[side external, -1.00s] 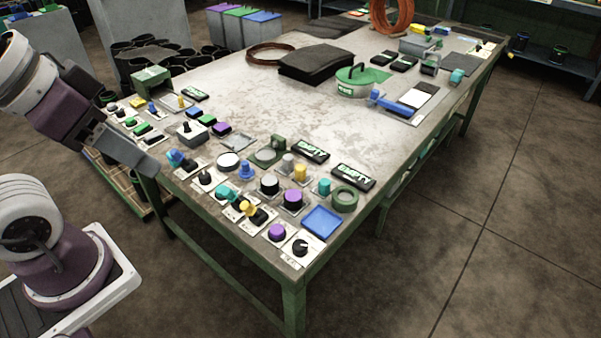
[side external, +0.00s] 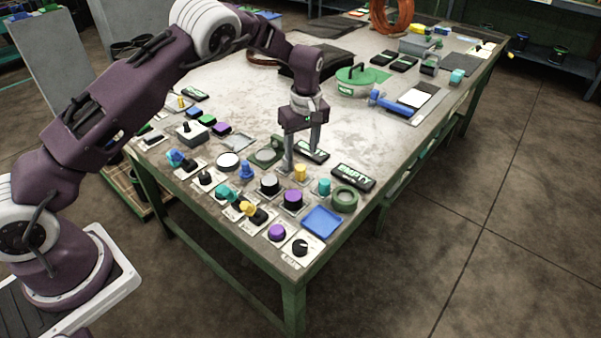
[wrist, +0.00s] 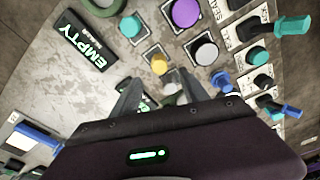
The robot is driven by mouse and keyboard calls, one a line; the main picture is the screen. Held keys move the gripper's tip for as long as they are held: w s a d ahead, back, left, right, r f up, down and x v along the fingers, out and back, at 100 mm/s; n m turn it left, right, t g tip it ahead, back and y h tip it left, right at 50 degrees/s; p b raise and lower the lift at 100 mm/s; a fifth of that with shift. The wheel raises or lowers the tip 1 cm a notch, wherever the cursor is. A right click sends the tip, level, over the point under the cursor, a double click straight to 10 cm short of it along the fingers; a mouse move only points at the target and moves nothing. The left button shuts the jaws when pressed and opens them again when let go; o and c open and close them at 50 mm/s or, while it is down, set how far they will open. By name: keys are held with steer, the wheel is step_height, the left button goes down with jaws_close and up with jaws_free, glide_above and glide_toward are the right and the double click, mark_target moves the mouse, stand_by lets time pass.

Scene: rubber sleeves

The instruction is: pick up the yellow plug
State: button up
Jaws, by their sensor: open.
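The yellow plug (side external: 300,173) is a short upright cylinder on a small plate, among the knobs near the table's front. It also shows in the wrist view (wrist: 159,64), just beyond my fingertips. My gripper (side external: 302,160) points down with its fingers apart and nothing held. In the side view its left finger comes down close behind the plug. Another yellow piece (side external: 247,208), tilted, lies nearer the front edge.
Close around the plug are a purple knob (side external: 293,197), a teal plug (side external: 324,187), a white-topped black knob (side external: 269,183) and a blue plug (side external: 247,170). EMPTY plates (side external: 353,177) lie to the right. The table's middle (side external: 255,100) is mostly clear.

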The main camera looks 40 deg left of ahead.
mark_target(301, 167)
step_height(301, 167, down, 6)
steer(key=shift+w+a+f, duration=0.1)
steer(key=shift+a, duration=0.05)
jaws_close()
